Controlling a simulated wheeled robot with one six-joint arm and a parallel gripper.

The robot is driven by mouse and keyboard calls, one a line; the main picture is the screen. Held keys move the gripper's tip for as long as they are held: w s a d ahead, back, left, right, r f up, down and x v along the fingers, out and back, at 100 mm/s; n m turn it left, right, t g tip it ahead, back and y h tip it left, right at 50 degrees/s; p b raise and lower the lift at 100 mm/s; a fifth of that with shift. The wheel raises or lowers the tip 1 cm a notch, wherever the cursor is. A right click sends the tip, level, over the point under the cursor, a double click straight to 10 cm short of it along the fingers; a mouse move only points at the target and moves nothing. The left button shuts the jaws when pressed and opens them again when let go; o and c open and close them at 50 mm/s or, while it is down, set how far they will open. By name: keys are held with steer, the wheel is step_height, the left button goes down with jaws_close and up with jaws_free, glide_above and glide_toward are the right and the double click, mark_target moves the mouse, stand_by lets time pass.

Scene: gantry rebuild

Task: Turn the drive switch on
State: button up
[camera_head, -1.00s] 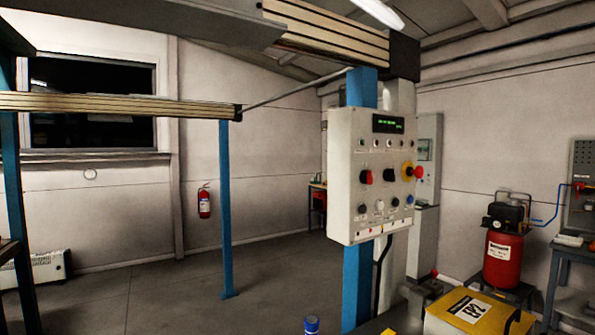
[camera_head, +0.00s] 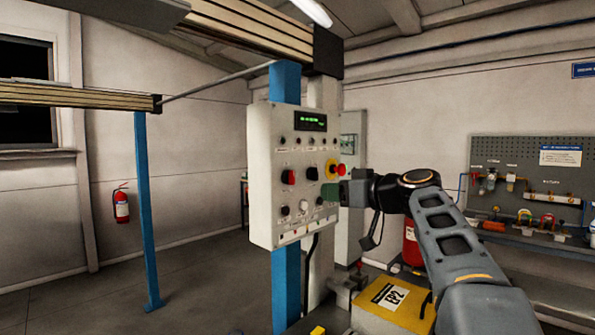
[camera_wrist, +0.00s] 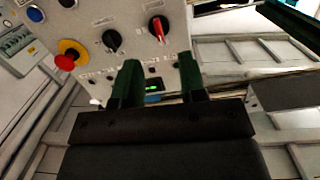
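The white control panel (camera_head: 262,185) hangs on a blue post. It carries a red rotary switch (camera_head: 288,177), a black rotary switch (camera_head: 312,174) and a red emergency button on a yellow base (camera_head: 334,169). Labels are too small to read, so I cannot tell which is the drive switch. My gripper (camera_head: 332,193) is at the panel's right side, just below the emergency button. In the wrist view my gripper (camera_wrist: 158,62) is open with nothing between its green fingers. There the red switch (camera_wrist: 157,27) and black switch (camera_wrist: 112,40) show beyond the fingertips.
The panel's green display (camera_head: 311,122) is lit. Small buttons (camera_head: 303,207) line its lower part. A yellow box (camera_head: 385,303) stands below my arm. A pegboard with tools (camera_head: 540,165) is at the right. Open floor (camera_head: 195,285) lies at the left.

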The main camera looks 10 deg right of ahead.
mark_target(294, 171)
steer(key=shift+n+t+y, duration=0.4)
steer(key=shift+n+t, duration=0.1)
steer(key=w+a+r+p, duration=0.1)
steer(key=w+a+p, duration=0.1)
steer(key=w, duration=0.1)
steer(key=w+a+r+p, duration=0.1)
steer(key=w+p, duration=0.1)
steer(key=w, duration=0.2)
steer(key=w+a+r+p, duration=0.1)
steer(key=w+a, duration=0.1)
steer(key=w, duration=0.1)
steer(key=shift+w+a+r+p, duration=0.25)
steer(key=shift+a+r+p, duration=0.05)
steer(key=shift+p, duration=0.1)
steer(key=shift+w+a+f, duration=0.15)
steer(key=shift+w+a, duration=0.2)
steer(key=shift+w, duration=0.2)
steer(key=shift+c, duration=0.4)
jaws_close()
